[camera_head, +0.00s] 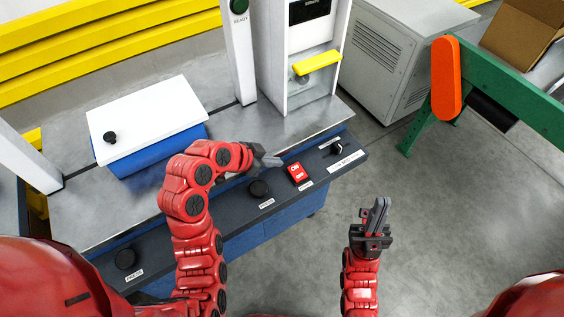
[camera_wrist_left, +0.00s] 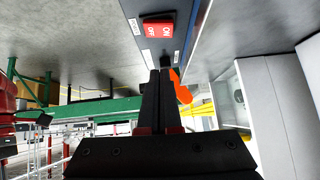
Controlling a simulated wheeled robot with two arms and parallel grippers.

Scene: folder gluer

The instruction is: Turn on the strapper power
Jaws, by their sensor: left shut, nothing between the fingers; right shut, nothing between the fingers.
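The strapper's dark front panel (camera_head: 225,215) carries a red rocker switch (camera_head: 296,173) marked ON and OFF. The switch also shows at the top of the left wrist view (camera_wrist_left: 159,29). My left gripper (camera_head: 272,161) is shut and empty, just to the left of and above the switch in the head view, apart from it as far as I can tell. Its shut fingers (camera_wrist_left: 162,85) point along the panel in the left wrist view. My right gripper (camera_head: 380,208) is shut and empty over the floor, right of the panel.
Black knobs (camera_head: 259,188) and (camera_head: 125,259) sit on the panel left of the switch, and a small selector (camera_head: 337,148) sits to its right. A white-topped box (camera_head: 150,120) stands on the metal table. A green frame with an orange end (camera_head: 446,78) stands at right. Grey floor (camera_head: 450,230) is clear.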

